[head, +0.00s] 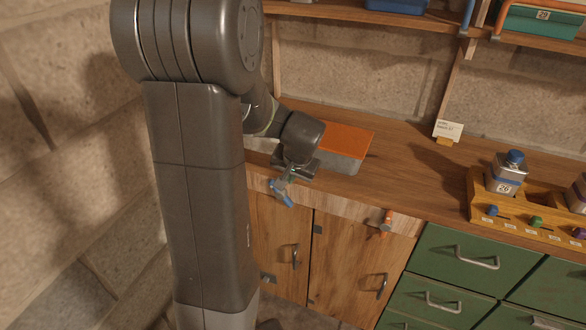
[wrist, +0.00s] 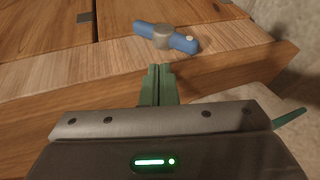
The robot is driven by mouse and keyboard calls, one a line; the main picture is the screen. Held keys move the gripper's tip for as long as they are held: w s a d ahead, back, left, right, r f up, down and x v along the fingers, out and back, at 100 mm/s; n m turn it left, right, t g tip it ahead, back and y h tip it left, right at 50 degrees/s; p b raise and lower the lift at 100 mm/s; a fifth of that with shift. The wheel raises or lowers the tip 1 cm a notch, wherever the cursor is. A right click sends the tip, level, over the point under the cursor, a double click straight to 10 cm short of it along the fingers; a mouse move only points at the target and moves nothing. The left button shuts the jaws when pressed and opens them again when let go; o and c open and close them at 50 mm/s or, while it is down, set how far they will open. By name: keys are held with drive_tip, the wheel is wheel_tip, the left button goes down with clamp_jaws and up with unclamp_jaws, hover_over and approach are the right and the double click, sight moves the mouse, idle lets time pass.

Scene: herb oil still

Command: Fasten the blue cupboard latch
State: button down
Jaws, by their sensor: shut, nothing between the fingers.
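The blue latch (head: 282,194) is on the wooden rail under the counter edge, above the left cupboard door (head: 275,245). It sits tilted, neither plainly level nor upright. In the wrist view the blue latch (wrist: 180,42) is a two-ended bar on a round grey pivot, with a small pale dot near one end. My gripper (head: 289,178) is right by the latch. In the wrist view its green fingertips (wrist: 158,70) are together and empty, just short of the pivot. Whether they touch the latch I cannot tell.
An orange latch (head: 387,221) is on the rail to the right. A grey box with an orange lid (head: 346,142) stands on the counter behind my gripper. Green drawers (head: 470,260) are at the right, below a wooden rack (head: 480,203) with a tin. A stone wall is at the left.

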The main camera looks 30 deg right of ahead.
sight(280, 192)
drive_tip(key=shift+w+a+f, duration=1)
drive_tip(key=shift+w+f, duration=0.05)
drive_tip(key=shift+f, duration=0.1)
drive_tip(key=shift+w+a+r+p, duration=0.1)
drive_tip(key=shift+p, duration=0.55)
